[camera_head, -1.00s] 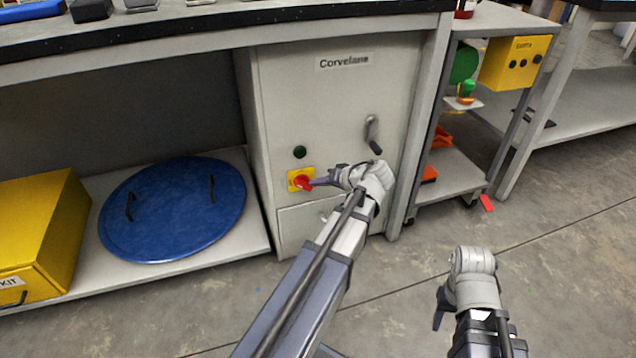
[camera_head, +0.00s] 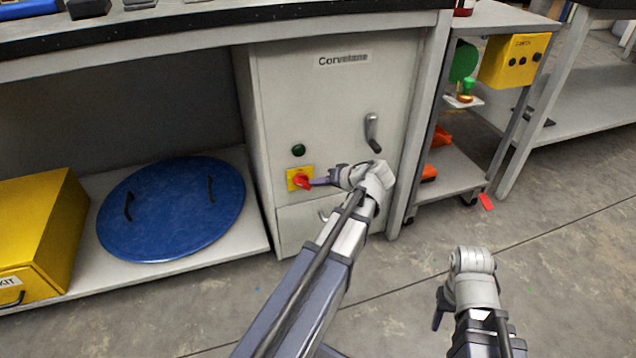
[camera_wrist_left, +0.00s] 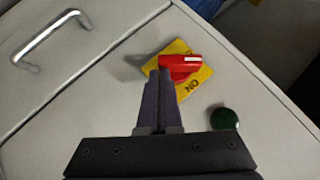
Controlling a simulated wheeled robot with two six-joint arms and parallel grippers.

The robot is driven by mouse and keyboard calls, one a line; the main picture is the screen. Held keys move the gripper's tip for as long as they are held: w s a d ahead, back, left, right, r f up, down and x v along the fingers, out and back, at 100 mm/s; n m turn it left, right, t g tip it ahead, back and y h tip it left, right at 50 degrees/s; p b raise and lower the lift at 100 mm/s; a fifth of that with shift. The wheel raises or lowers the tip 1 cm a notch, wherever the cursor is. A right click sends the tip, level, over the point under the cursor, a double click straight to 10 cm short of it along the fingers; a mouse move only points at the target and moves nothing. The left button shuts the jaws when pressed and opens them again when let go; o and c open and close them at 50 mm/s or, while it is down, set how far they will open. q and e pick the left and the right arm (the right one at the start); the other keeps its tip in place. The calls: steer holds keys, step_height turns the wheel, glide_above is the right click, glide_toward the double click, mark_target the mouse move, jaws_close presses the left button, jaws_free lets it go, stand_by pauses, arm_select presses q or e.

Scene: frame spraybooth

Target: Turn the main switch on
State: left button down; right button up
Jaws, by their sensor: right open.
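The main switch is a red rotary knob (camera_head: 302,181) on a yellow plate (camera_head: 292,174), on the front of the grey cabinet (camera_head: 335,100). In the left wrist view, the red knob (camera_wrist_left: 180,64) has a white mark at its right end, and "ON" is printed on the plate (camera_wrist_left: 194,84) below it. My left gripper (camera_head: 318,182) has its fingertips at the knob's side; they look in contact or very close. Its fingers (camera_wrist_left: 159,74) are together with nothing between them. My right gripper (camera_head: 438,318) hangs open over the floor, away from the cabinet; its fingers are partly hidden.
A dark green button (camera_head: 298,150) sits above the switch plate. A grey lever handle (camera_head: 373,132) stands out at the right, and a drawer handle lies below. A blue lid (camera_head: 172,210) and yellow box (camera_head: 35,225) are on the left shelf.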

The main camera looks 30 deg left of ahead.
steer(key=shift+f, duration=0.15)
steer(key=shift+f+b, duration=1.25)
steer(key=shift+b, duration=0.05)
steer(key=shift+r, duration=0.1)
stand_by(0.9)
